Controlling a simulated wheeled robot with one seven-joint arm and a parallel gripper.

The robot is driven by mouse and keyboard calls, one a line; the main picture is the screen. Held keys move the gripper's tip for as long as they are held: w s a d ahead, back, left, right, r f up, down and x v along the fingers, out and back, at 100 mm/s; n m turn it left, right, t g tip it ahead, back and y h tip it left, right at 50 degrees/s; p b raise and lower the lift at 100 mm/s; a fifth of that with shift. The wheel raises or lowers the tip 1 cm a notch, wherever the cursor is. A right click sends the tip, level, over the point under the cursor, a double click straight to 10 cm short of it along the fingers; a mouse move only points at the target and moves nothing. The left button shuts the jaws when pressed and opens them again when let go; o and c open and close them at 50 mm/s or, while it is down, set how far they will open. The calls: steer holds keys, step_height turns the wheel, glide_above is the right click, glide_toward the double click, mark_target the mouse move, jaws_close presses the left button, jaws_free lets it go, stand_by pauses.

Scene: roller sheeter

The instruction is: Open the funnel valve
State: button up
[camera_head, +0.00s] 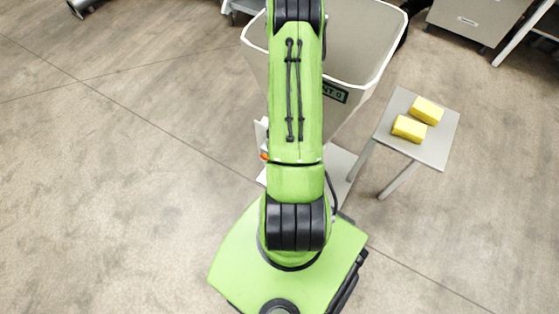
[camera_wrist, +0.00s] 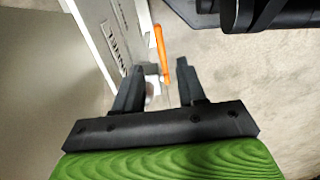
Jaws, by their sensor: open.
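The funnel valve's handle looks like an orange lever (camera_wrist: 160,48) in the wrist view, upright in the picture. Its lower end lies between my gripper's fingertips (camera_wrist: 160,68), with gaps visible on both sides. My gripper is open, and I see no contact with the lever. In the head view only a small orange patch (camera_head: 264,156) shows at my arm's left edge. The funnel is a large pale hopper (camera_head: 375,50) with a white rim and a dark label, partly hidden behind my arm. My gripper is hidden in the head view.
A small grey table (camera_head: 434,150) with two yellow blocks (camera_head: 409,128) stands right of the hopper. A grey cabinet (camera_head: 475,18) is at the upper right. The floor on the left is mostly clear. A pale panel with lettering (camera_wrist: 112,40) is close to the left finger.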

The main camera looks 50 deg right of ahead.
step_height(320, 180, down, 10)
steer(key=b, duration=0.3)
steer(key=shift+r, duration=0.1)
jaws_close()
